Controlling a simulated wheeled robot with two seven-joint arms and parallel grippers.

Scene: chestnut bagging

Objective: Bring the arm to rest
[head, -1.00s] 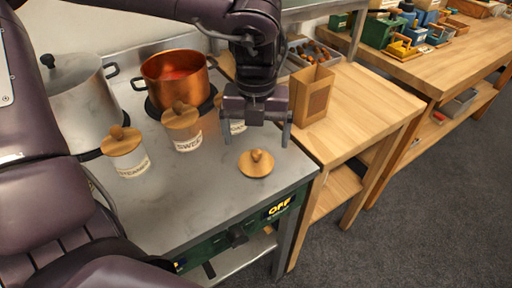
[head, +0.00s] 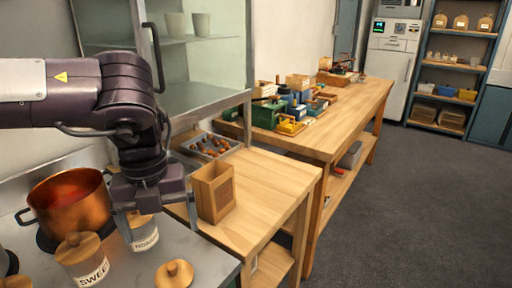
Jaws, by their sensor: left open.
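My left gripper (head: 159,230) hangs over the back of the grey stove top, pointing down with its two fingers apart. I see nothing held between them. A jar labelled with small letters (head: 144,236) stands behind and below the fingers, partly hidden. A round wooden lid (head: 175,274) lies on the stove top nearer to me. My left arm (head: 120,90) comes in from the left and is bent downward at the wrist. My right gripper is out of view.
A copper pot (head: 68,205) and a lidded jar marked SWEET (head: 83,262) stand left. A tray of chestnuts (head: 190,148) and a glass cabinet (head: 205,70) are behind.

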